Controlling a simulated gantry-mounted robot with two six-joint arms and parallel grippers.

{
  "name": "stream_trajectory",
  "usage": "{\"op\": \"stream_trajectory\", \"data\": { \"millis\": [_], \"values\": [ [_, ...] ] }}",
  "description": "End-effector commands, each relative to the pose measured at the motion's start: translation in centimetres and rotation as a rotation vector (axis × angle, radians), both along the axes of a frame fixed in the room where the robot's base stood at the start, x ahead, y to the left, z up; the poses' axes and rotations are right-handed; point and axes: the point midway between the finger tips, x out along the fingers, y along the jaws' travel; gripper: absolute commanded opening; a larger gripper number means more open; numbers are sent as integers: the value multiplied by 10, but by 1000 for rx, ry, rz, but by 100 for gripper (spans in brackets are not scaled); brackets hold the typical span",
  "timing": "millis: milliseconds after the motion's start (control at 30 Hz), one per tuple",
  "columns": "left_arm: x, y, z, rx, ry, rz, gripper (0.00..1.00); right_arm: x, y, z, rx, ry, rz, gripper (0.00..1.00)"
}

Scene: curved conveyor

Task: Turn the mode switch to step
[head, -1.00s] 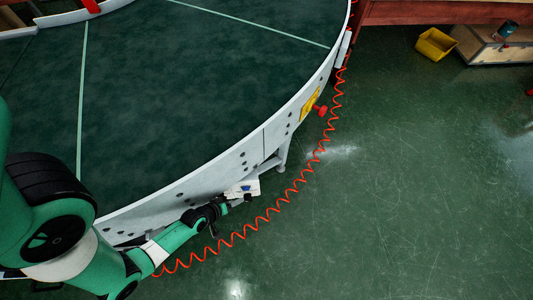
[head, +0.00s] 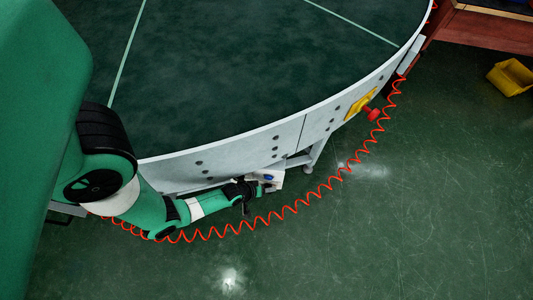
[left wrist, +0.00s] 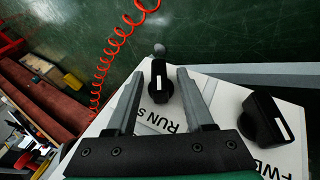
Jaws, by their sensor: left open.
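The mode switch is a black knob (left wrist: 160,82) with a white pointer line, on a white panel (left wrist: 228,98) lettered "RUN S…" in the left wrist view. My left gripper (left wrist: 160,73) is open, with one finger on each side of this knob; I cannot tell whether either finger touches it. A second black knob (left wrist: 264,118) beside the lettering "FW…" is to the right, outside the fingers. In the head view my left gripper (head: 262,189) is at the small white control box (head: 279,179) under the conveyor rim. The knobs are not distinguishable there. My right gripper is not in view.
The curved conveyor (head: 250,70) has a pale side wall. A red emergency button (head: 372,114) on a yellow plate sits further along it. A red coiled cable (head: 330,186) hangs beside the box. A yellow bin (head: 511,77) is on the floor at right.

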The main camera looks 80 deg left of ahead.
Motion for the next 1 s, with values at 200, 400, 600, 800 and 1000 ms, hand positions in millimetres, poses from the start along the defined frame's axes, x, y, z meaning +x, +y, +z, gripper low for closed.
{"op": "stream_trajectory", "data": {
  "millis": [200,400,600,800,1000],
  "values": [
    [0,0,1,0,0,0,52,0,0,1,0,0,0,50],
    [0,0,1,0,0,0,16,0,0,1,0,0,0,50],
    [0,0,1,0,0,0,0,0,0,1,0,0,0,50],
    [0,0,1,1,2,-1,0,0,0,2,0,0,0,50],
    [2,0,4,12,33,-3,0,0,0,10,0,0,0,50]
  ]
}}
